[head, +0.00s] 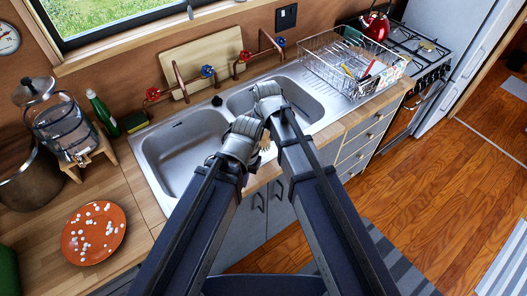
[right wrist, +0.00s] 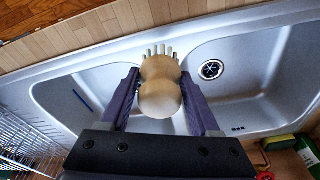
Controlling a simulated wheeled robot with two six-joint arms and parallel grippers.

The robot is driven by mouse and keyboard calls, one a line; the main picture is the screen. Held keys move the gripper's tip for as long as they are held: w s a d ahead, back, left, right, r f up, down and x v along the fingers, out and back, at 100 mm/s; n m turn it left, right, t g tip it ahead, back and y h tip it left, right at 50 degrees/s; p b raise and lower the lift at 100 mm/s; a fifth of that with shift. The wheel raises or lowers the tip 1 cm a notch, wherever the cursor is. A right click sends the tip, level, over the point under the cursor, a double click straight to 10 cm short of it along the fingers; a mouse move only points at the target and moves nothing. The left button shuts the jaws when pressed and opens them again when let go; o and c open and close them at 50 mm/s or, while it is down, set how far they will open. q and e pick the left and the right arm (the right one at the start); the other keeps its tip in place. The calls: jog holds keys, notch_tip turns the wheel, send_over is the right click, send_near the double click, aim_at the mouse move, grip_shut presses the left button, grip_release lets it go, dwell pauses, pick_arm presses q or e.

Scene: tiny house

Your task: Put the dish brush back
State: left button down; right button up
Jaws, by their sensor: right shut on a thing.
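My right gripper (head: 268,97) is over the divider and right basin of the sink (head: 181,150). In the right wrist view, the dish brush (right wrist: 160,88) sits between its two fingers, with a rounded wooden body and pale bristles at the far end, above the sink. In the head view, a small pale bit of what looks like the brush (head: 265,142) shows between my arms; the rest is hidden. My left gripper (head: 242,140) is just below and left of the right one, close to it. Its fingertips are not clear enough to tell whether they are open.
A wire dish rack (head: 345,62) with utensils stands right of the sink, near the stove (head: 400,45). Taps (head: 207,72) and a cutting board (head: 200,58) are behind the sink. An orange plate (head: 75,245), a green bottle (head: 100,112) and a sponge (head: 135,122) are on the left.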

aim_at(263, 145)
pick_arm(q)
jog(key=shift+f, duration=0.45)
pick_arm(e)
jog(key=shift+f, duration=0.45)
